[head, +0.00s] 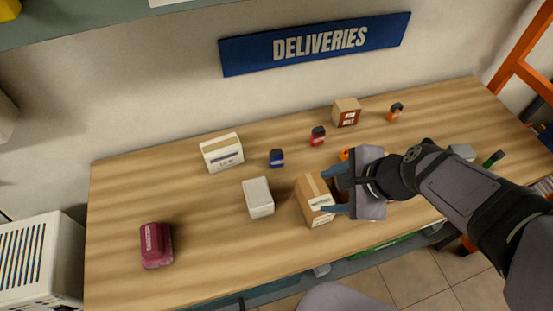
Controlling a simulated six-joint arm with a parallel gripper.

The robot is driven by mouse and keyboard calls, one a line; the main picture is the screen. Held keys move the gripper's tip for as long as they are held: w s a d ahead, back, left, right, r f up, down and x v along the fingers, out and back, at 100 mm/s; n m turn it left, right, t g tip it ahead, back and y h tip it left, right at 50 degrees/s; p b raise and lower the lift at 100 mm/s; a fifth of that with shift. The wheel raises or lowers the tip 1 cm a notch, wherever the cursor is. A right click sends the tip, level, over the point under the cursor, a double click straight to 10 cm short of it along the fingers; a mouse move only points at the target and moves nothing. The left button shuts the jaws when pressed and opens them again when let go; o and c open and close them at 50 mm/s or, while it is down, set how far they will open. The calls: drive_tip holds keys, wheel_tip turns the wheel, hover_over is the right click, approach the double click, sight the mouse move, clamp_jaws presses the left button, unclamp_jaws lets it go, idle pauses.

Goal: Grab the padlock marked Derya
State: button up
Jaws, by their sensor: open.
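Several small padlocks stand on the wooden table (200,270): a blue one (277,159), a red one (318,137) and an orange one (395,113) at the back right.
A white box (258,198), a white-and-tan carton (222,153), a brown box (346,112) and a maroon bundle (156,245) stand on the table.

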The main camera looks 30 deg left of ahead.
sight(277, 152)
drive_tip(key=a+m+b, duration=0.1)
drive_tip(key=a+f+m+t+b, duration=0.1)
drive_tip(key=a, duration=0.1)
drive_tip(key=a+m+y+b, duration=0.1)
drive_tip(key=a, duration=0.1)
drive_tip(key=shift+w+a+f+m+b, duration=0.2)
drive_tip(key=shift+w+f+m+b, duration=0.15)
drive_tip(key=shift+w+m, duration=0.05)
drive_tip(key=a+f+m+t+b, duration=0.1)
drive_tip(key=a+m+b, duration=0.1)
drive_tip(key=b, duration=0.1)
drive_tip(key=w+a+f+m+t+y+b, duration=0.1)
drive_tip(key=a+m+t+b, duration=0.1)
drive_tip(key=m+b, duration=0.1)
drive_tip(key=w+a+f+m+t+b, duration=0.1)
drive_tip(key=a+m+t+b, duration=0.1)
drive_tip(key=b, duration=0.2)
drive_tip(key=shift+f+m+y+b, duration=0.3)
drive_tip(key=shift+f+m+b, duration=0.05)
drive_tip(key=shift+m+b, duration=0.05)
drive_tip(key=shift+a+r+m+t+b, duration=0.1)
drive_tip(key=shift+a+m+t+b, duration=0.35)
drive_tip(key=shift+m+t+b, duration=0.55)
drive_tip(key=shift+s+a+r+m+y+b, duration=0.15)
drive_tip(key=shift+r+m+y+b, duration=0.15)
drive_tip(key=shift+m+b, duration=0.5)
